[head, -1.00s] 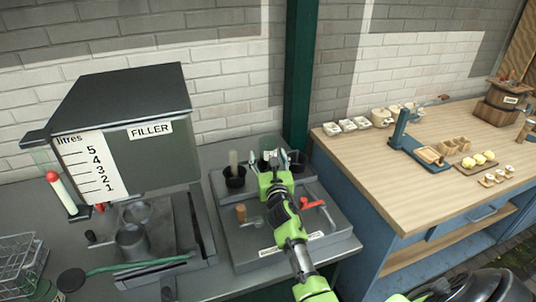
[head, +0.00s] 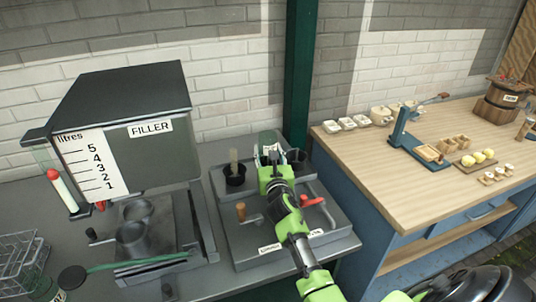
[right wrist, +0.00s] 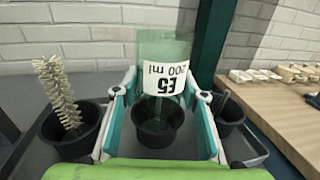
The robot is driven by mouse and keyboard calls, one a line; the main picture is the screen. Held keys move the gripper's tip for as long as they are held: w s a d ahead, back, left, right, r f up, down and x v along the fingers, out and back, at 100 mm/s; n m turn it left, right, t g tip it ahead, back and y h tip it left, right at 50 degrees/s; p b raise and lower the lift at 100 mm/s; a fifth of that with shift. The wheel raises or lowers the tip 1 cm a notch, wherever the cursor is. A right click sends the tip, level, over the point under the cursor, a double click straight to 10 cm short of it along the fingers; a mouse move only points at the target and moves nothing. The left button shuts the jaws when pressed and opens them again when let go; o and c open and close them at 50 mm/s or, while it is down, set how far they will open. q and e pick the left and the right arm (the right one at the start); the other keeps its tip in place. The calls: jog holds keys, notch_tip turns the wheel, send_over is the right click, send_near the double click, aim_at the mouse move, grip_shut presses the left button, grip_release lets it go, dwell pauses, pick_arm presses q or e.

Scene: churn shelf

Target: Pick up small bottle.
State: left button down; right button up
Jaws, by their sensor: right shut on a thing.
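My left gripper is not in view.
A black cup with a bristle brush (right wrist: 60,95) is to the left, another dark cup (right wrist: 229,112) to the right. The grey filler (head: 125,130) stands left in the head view. A wooden-topped bench (head: 390,180) with small items is at right. The brick wall is close behind.

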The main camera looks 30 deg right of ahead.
aim_at(267, 139)
jog(key=s+a+r, duration=0.1)
jog(key=r, duration=0.1)
jog(key=s+r, duration=0.1)
jog(key=r, duration=0.2)
jog(key=s+a+r+p, duration=0.1)
jog(key=r, duration=0.1)
jog(key=shift+s+a+r, duration=0.25)
jog(key=shift+s+a, duration=0.05)
jog(key=s+a+r, duration=0.4)
jog(key=s+a, duration=0.1)
jog(key=s, duration=0.2)
notch_tip(267, 139, up, 13)
jog(key=p, duration=1.2)
jog(key=shift+s+a+r, duration=0.15)
jog(key=shift+s+a, duration=0.2)
